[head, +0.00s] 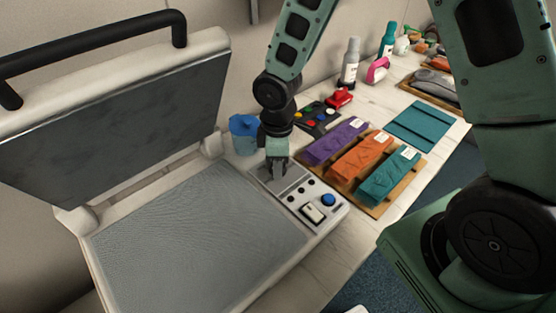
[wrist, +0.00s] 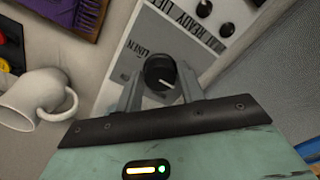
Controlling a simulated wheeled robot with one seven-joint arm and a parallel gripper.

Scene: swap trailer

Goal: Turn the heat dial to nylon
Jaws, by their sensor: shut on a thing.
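The heat press has a grey control panel (head: 265,183) at its back right corner. In the wrist view the heat dial (wrist: 159,70) is a round black knob with a pale pointer line on its face. Beside it the panel (wrist: 160,28) reads "LINEN"; any other fabric names are hidden or too small to read. My gripper (wrist: 160,84) has one grey finger on each side of the dial and is shut on it. In the head view my gripper (head: 279,178) points down onto the panel and hides the dial.
The press's raised lid (head: 110,125) and grey platen (head: 195,235) lie left of my gripper. A blue cup (head: 243,135) stands close behind it. A black tray with coloured buttons (head: 318,118) and purple, orange and teal folded cloths (head: 358,158) lie right. A blue button (head: 328,200) sits in front.

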